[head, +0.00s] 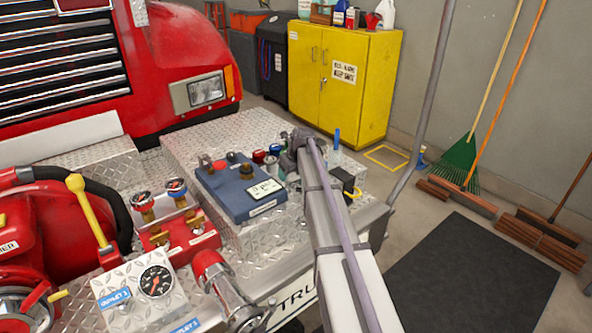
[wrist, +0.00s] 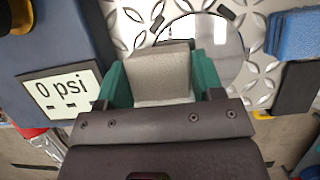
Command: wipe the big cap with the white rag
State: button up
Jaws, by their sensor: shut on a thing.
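In the wrist view my gripper (wrist: 158,72) has its green fingers closed on the sides of a pale grey-white folded block, which looks like the white rag (wrist: 160,88). Just beyond the rag lies a round, shiny metal disc (wrist: 218,52) with dark tabs at its edge, apparently the big cap. The rag overlaps part of the disc in the picture; I cannot tell whether they touch. In the head view my arm reaches over the diamond-plate bumper, and the fingertips, rag and disc are hidden or too small to make out.
A blue unit (head: 240,188) with a "0 psi" display (wrist: 62,92) stands left of my gripper. A blue folded cloth or pad (wrist: 294,34) and a black block (wrist: 296,88) are at the right. A red valve block (head: 185,240) and gauge box (head: 135,288) stand nearer.

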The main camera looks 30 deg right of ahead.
notch_tip(320, 180, up, 6)
jog(key=p, duration=0.6)
notch_tip(320, 180, up, 3)
jog(key=p, duration=0.3)
jog(key=shift+r, duration=0.15)
dwell(0.6)
